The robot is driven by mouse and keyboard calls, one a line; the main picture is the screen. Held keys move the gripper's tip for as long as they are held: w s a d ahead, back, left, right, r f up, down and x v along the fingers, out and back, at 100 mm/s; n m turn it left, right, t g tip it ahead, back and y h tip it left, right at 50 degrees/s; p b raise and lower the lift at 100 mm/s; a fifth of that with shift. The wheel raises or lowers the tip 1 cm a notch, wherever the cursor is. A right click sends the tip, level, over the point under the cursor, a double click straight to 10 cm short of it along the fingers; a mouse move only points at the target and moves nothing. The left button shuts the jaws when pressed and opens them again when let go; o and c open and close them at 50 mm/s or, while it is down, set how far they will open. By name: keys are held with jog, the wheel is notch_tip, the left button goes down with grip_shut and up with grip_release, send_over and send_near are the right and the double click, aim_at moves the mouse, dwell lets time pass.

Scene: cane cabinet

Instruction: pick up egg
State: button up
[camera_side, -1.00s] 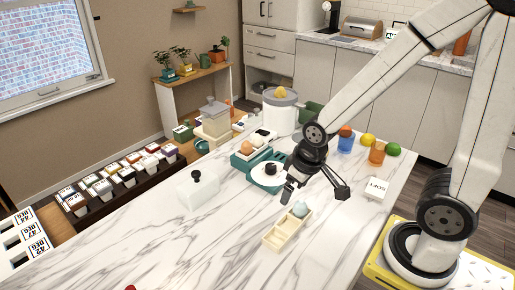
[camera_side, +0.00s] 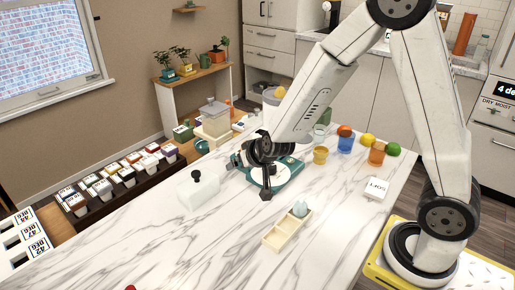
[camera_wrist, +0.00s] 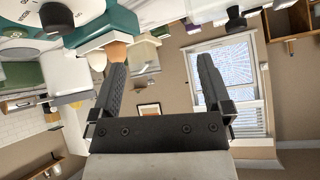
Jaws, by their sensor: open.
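A brown egg (camera_wrist: 116,49) shows in the wrist view at the edge of a teal device (camera_wrist: 115,22), just beyond the tip of my left-hand finger. My gripper (camera_wrist: 161,65) is open, with nothing between its fingers. In the side view my gripper (camera_side: 249,176) is low over the teal device (camera_side: 290,170) and hides the brown egg. A pale blue egg-shaped thing (camera_side: 300,208) sits at the far end of a small wooden tray (camera_side: 277,238), in front of and to the right of my gripper.
A white box with a black knob (camera_side: 198,190) stands left of my gripper. A yellow cup (camera_side: 320,155), a blue cup (camera_side: 345,143) and an orange cup (camera_side: 376,154) stand to the right. A SOFT card (camera_side: 377,188) lies near the right edge. The front marble is mostly clear.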

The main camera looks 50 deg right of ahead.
jog(key=shift+w+d+f+m+t+h, duration=0.15)
jog(key=shift+w+d+f+m+h, duration=0.3)
jog(key=shift+w+d+m+h, duration=0.6)
jog(key=shift+w+d+f+m+t+h, duration=0.1)
jog(key=shift+w+d+f+m+h, duration=0.4)
jog(key=shift+d+h, duration=0.9)
jog(key=shift+w+d+f+m+t+h, duration=0.15)
jog(key=shift+w+d+f+m+h, duration=0.25)
jog(key=shift+w+d+m+h, duration=0.75)
jog(key=shift+n+h, duration=0.3)
jog(key=shift+f+x, duration=0.2)
jog(key=shift+x, duration=3.35)
jog(key=shift+s, duration=0.25)
jog(key=shift+c, duration=0.2)
grip_shut()
jog(key=shift+r, duration=0.1)
